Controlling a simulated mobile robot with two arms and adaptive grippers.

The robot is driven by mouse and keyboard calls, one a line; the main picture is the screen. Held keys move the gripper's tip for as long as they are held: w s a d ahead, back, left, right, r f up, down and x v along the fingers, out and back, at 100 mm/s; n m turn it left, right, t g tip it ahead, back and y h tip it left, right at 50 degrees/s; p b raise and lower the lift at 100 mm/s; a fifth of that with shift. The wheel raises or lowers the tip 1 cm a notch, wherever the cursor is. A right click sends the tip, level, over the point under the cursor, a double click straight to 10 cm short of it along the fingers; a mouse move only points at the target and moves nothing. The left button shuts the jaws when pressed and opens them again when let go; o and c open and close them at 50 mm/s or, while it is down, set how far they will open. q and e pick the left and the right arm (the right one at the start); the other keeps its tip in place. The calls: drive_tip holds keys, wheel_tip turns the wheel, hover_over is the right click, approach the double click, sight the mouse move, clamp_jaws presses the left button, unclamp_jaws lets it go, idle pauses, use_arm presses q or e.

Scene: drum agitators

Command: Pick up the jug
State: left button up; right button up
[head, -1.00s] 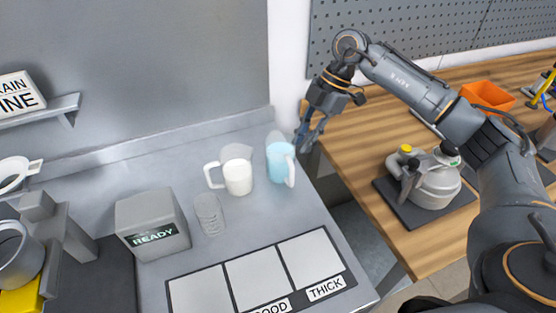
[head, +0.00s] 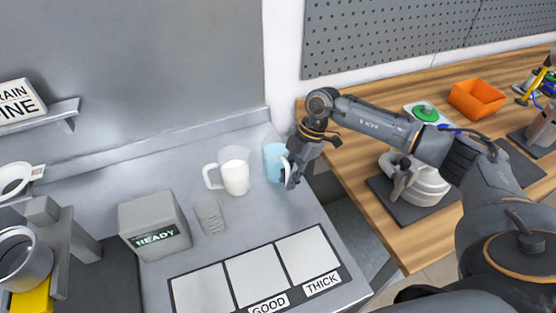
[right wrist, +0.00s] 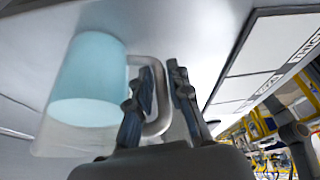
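A clear jug with light blue contents (head: 274,160) stands upright on the grey counter; it also shows in the right wrist view (right wrist: 88,85), with its handle (right wrist: 162,92) toward my gripper. My right gripper (head: 290,180) is at the handle in the head view. In the right wrist view the fingers of this gripper (right wrist: 162,82) are apart, with the handle between them; I see no firm grip. A similar jug with white contents (head: 236,177) stands to the left. My left gripper is not in view.
A ridged clear cup (head: 209,214) and a grey READY box (head: 154,225) stand to the left. A panel of pale squares (head: 256,278) lies in front. A wooden bench (head: 360,150) with an orange bin (head: 477,98) is at the right.

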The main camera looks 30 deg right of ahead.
drive_tip(key=shift+x, duration=0.75)
clamp_jaws()
drive_tip(key=shift+w+r, duration=0.1)
drive_tip(key=shift+r, duration=0.15)
